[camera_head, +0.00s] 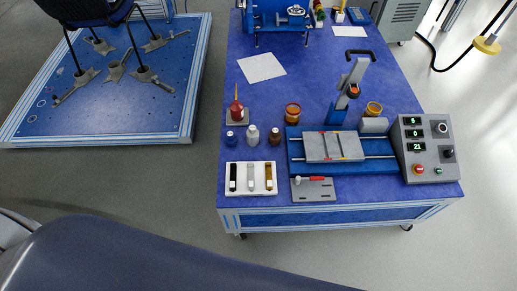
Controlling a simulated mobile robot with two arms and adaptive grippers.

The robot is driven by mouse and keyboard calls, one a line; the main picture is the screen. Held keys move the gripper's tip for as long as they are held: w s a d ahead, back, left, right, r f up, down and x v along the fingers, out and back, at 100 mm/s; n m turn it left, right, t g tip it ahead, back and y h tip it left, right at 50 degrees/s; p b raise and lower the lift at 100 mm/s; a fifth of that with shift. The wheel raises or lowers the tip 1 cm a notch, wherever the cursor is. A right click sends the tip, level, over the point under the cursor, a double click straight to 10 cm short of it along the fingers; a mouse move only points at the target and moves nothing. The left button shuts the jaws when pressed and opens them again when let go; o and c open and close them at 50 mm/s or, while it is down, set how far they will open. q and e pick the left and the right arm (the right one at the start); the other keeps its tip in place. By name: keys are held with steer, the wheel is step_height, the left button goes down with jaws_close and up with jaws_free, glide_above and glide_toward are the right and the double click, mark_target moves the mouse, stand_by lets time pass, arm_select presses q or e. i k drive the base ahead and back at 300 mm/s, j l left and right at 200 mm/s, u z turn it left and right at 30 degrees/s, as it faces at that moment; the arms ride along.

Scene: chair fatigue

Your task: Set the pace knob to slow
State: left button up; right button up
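A grey control box (427,148) stands at the right front of the blue table. It has three small displays with green digits (415,134) on its left side. A round dark knob (442,128) with a light rim is at its upper right, and a second dark knob (447,153) sits below it. The labels are too small to read, so I cannot tell which is the pace knob or how it is set. A red button (418,169) and a green button (438,171) are at the bottom. Neither of my grippers is in view.
The blue table (300,80) carries a sliding-plate rig (335,147) left of the box, several small bottles and jars, and a white tray (251,178) with three vials. A blue platform (120,85) with a chair base stands at the left. Grey floor is free right of the table.

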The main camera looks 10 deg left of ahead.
mark_target(447, 153)
steer(key=z, duration=1.25)
